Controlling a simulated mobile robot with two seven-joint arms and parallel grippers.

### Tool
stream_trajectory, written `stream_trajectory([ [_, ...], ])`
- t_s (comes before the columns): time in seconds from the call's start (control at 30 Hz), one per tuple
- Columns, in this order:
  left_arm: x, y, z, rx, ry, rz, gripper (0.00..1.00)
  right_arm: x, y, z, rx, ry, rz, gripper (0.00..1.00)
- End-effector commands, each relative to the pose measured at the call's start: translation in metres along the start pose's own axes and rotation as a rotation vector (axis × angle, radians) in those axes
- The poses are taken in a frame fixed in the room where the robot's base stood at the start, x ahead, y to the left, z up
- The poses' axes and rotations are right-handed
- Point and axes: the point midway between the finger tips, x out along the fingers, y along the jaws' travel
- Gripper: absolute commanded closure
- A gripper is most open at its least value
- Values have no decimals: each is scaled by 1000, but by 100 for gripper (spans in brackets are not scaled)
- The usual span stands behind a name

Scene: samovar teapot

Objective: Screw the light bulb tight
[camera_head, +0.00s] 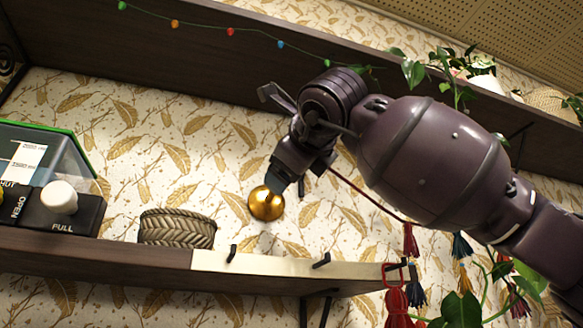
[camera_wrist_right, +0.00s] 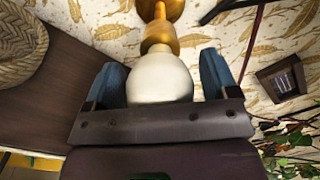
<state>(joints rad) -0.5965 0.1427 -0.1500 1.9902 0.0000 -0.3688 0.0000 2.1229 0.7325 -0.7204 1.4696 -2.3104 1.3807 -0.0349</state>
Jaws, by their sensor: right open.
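In the right wrist view a round white light bulb (camera_wrist_right: 160,79) sits at a gold socket (camera_wrist_right: 159,36) on the patterned wall. My right gripper (camera_wrist_right: 162,72) is open, with one blue-grey finger on each side of the bulb. Narrow gaps show between the fingers and the glass. In the head view my right gripper (camera_head: 281,176) is in front of the gold wall fixture (camera_head: 266,204), which shows as a shiny round piece. The bulb is hidden there behind the gripper. I cannot tell how far the bulb is screwed in. My left gripper is not in view.
A wooden shelf (camera_head: 120,261) runs below the fixture, with a woven basket (camera_head: 178,230) and a glass-sided box with a white knob (camera_head: 59,197) on it. Hooks and red tassels (camera_head: 397,306) hang at its right. An upper shelf (camera_head: 170,40) carries plants and string lights.

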Motion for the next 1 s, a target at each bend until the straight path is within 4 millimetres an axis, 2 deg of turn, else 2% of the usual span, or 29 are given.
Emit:
stream_trajectory([
  [0.17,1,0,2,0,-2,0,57,-9,-1,0,1,-1,-2,20],
  [0.7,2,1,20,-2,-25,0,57,-96,0,0,0,-1,-1,20],
  [1.0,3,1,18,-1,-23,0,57,-108,0,0,-1,1,1,20],
])
